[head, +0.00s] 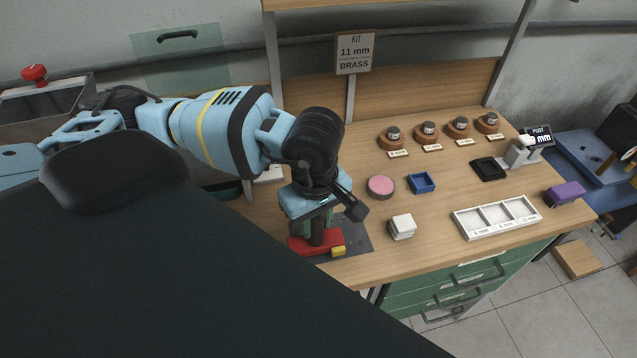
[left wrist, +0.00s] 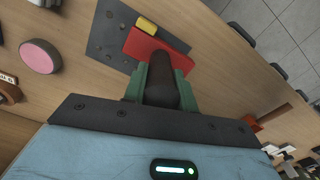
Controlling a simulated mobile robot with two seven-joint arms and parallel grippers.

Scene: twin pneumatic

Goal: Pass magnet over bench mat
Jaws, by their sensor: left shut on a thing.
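My left gripper (head: 317,228) points down over the dark grey bench mat (head: 356,242) at the bench's front left. Its green fingers are shut on the dark upright handle of the magnet (head: 302,245), whose wide base is red. In the left wrist view the magnet's red base (left wrist: 160,45) lies below the fingers, over the mat (left wrist: 105,35). A small yellow block (head: 338,251) is beside the red base; I cannot tell whether it is attached. Small specks show on the mat in the left wrist view. Whether the base touches the mat is unclear. My right gripper is not in view.
Right of the mat are a pink-topped round tin (head: 381,186), a blue tray (head: 421,182) and a white stack (head: 402,227). A white three-compartment tray (head: 497,217) lies at the front right. Several labelled round stands (head: 425,133) line the back. Bare wood lies between them.

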